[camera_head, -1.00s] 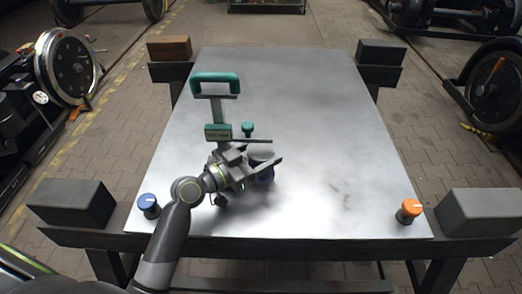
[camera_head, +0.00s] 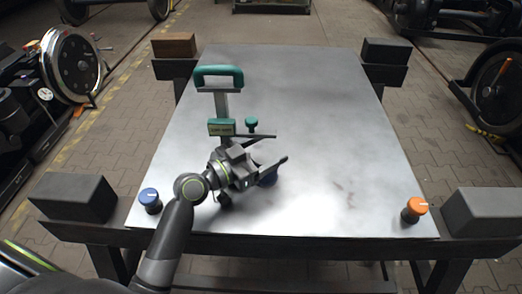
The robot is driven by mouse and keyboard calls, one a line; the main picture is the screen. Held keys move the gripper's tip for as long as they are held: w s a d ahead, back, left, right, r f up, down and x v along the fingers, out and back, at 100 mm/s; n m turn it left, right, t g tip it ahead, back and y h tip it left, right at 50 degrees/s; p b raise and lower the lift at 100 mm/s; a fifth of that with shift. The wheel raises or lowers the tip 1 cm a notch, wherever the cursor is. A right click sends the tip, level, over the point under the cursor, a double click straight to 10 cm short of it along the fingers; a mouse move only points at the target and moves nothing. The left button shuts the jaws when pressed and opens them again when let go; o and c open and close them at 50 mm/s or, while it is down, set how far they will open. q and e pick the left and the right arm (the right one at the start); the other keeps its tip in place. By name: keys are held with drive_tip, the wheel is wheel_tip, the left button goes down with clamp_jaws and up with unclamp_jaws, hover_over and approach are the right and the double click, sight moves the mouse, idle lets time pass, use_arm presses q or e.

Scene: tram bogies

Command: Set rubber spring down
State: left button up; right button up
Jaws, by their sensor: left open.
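My left gripper (camera_head: 281,147) is over the near left part of the metal table top (camera_head: 320,130), its two fingers pointing right and spread apart. My right gripper is not in view.
A teal-handled tool (camera_head: 218,73) stands beyond the gripper, with a small teal knob (camera_head: 251,124) near it. A blue-capped knob (camera_head: 150,200) is at the near left corner, an orange-capped one (camera_head: 414,209) at the near right. The table's middle and right are clear.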

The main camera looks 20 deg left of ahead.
use_arm(q)
drive_tip(key=shift+r+p, duration=0.15)
drive_tip(key=shift+p, duration=0.85)
drive_tip(key=shift+s+a+f+b, duration=0.45)
drive_tip(key=shift+s+a+b, duration=0.1)
drive_tip(key=shift+s+a, duration=0.1)
drive_tip(key=r+b+v, duration=0.1)
drive_tip(key=b+v, duration=0.1)
drive_tip(key=v, duration=0.8)
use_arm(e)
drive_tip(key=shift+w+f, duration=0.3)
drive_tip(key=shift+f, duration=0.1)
use_arm(q)
drive_tip(key=shift+s+r, duration=0.1)
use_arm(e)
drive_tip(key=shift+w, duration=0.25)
